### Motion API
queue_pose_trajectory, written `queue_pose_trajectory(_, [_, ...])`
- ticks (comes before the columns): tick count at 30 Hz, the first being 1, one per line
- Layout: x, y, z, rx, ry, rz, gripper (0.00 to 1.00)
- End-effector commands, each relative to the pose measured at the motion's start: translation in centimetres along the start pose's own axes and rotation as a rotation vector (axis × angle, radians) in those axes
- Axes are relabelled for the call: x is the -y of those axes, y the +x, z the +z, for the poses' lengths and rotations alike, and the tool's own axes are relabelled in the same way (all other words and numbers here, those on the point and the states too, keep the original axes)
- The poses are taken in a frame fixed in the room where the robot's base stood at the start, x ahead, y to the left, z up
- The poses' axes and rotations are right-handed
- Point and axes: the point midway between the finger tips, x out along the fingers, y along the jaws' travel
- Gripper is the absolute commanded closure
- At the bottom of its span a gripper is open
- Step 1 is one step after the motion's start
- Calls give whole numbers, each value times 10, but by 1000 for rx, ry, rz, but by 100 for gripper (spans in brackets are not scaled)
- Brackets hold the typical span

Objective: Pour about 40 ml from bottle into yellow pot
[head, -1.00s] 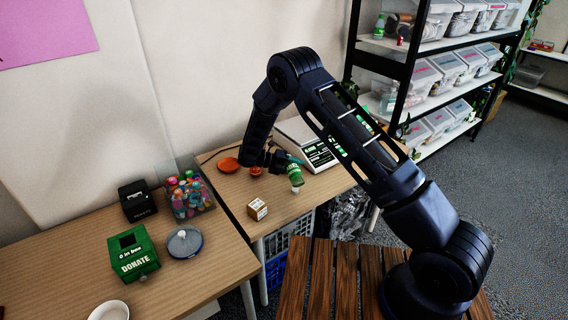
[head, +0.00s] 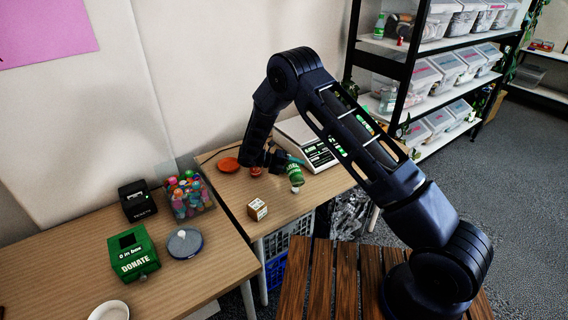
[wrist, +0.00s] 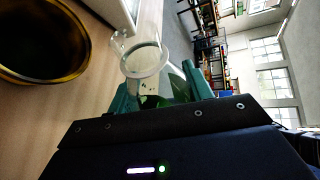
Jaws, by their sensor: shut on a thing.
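My gripper (head: 287,160) is shut on the bottle (head: 294,174), above the far table. The bottle has a green label and a pale end pointing down toward the front, and looks tilted. In the wrist view the bottle (wrist: 146,62) is clear, with a round rim and green leaf print, between my teal fingers (wrist: 152,88). A pot with a yellow-amber rim (wrist: 84,62) and dark inside fills the upper left of the wrist view, beside the bottle and apart from it. I see no liquid stream.
A scale (head: 308,146) stands behind the bottle. An orange dish (head: 229,164) and a small box (head: 257,209) share its table. A green donation box (head: 133,252), a bin of colourful items (head: 189,196) and a blue-rimmed round item (head: 185,243) stand on the near-left table.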

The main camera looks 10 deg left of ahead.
Motion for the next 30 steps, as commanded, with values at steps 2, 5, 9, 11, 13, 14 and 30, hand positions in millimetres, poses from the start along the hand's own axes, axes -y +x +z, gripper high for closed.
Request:
queue_pose_trajectory(2, [0,0,0,0,0,0,78])
queue_pose_trajectory(5, [0,0,0,0,1,0,78])
queue_pose_trajectory(9, [1,-1,0,6,21,7,78])
queue_pose_trajectory(11, [2,-1,1,12,40,15,78])
queue_pose_trajectory(13, [4,-2,2,21,72,26,78])
queue_pose_trajectory(14, [5,-3,3,26,89,32,78])
queue_pose_trajectory(30, [20,-14,24,136,467,166,78])
